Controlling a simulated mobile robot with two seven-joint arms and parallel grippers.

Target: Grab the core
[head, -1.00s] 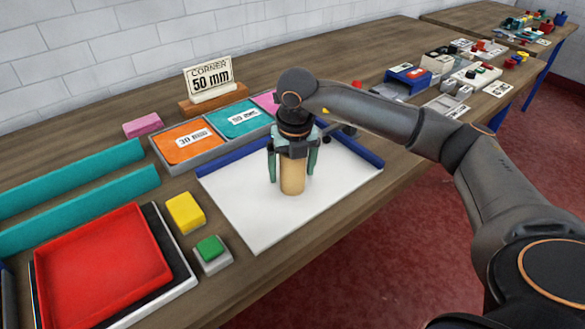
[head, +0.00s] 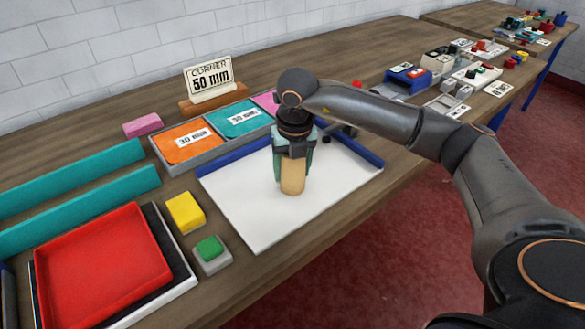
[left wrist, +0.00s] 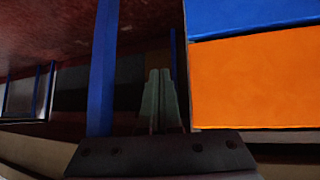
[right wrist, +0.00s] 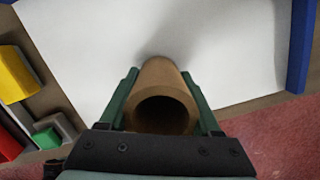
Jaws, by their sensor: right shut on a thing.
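The core, a brown cardboard tube (head: 292,178), stands upright on the white board (head: 240,212) in the head view. My right gripper (head: 292,158) comes down over it from above and is shut on its upper part. In the right wrist view the core's open round end (right wrist: 160,112) faces the camera, with the green fingers of the right gripper (right wrist: 160,100) against both sides. My left gripper (left wrist: 160,100) is not in the head view. In the left wrist view its two fingers stand close together with nothing visible between them.
Blue rails (head: 350,150) edge the white board. Left of it are a yellow block (head: 185,213), a green button (head: 209,247) and a red tray (head: 103,262).

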